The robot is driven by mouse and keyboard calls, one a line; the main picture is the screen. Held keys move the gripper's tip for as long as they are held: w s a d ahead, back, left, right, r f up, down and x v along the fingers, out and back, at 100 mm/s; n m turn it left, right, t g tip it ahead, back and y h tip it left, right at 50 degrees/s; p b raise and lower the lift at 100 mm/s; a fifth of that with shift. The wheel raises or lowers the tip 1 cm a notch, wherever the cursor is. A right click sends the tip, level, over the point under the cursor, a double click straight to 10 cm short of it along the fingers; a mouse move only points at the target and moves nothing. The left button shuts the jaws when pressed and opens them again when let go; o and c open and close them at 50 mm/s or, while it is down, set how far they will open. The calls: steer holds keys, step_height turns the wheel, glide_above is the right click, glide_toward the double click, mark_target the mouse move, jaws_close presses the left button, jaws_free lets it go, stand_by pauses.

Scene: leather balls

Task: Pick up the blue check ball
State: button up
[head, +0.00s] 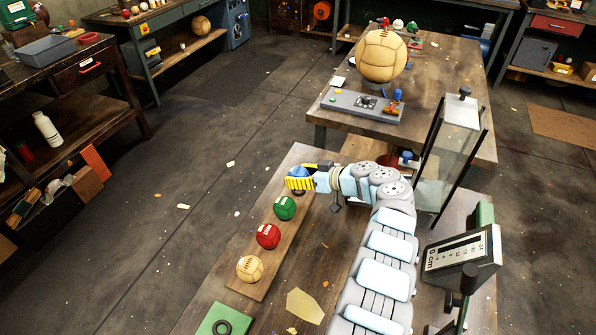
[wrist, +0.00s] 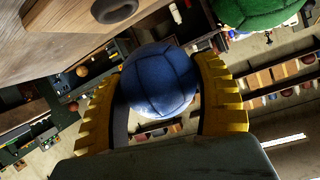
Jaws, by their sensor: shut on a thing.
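The blue check ball (wrist: 160,82) sits between the two yellow ridged fingers of my gripper (wrist: 165,100) in the wrist view. My gripper is shut on it, with a finger at each side. In the head view, my gripper (head: 300,182) is at the far end of the wooden ball board (head: 262,268). Only a little of the blue ball (head: 297,172) shows there, mostly hidden by the yellow finger. I cannot tell whether the ball still touches the board.
A green ball (head: 284,208), a red ball (head: 268,236) and a tan ball (head: 250,268) sit in a row on the board. A glass-sided case (head: 452,150) and a scale (head: 462,255) stand right of my arm. A large tan ball (head: 382,55) stands on the rear table.

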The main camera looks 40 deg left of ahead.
mark_target(294, 173)
steer(key=shift+s+d+r+p, duration=0.1)
steer(key=shift+s+r+p, duration=0.15)
steer(key=shift+r+p, duration=0.35)
steer(key=shift+s+d+r+p, duration=0.1)
steer(key=shift+s+r+p, duration=0.15)
steer(key=shift+r+p, duration=0.3)
steer(key=shift+s+d+r, duration=0.1)
steer(key=shift+s+r, duration=0.1)
steer(key=shift+s, duration=0.05)
steer(key=s+r+p, duration=0.1)
steer(key=s+d+r+p, duration=0.1)
steer(key=r, duration=0.1)
steer(key=shift+s+r, duration=0.1)
steer(key=shift+s, duration=0.25)
steer(key=s+d+r+p, duration=0.2)
steer(key=s+d+r, duration=0.1)
steer(key=s, duration=0.5)
steer(key=shift+d+r, duration=0.3)
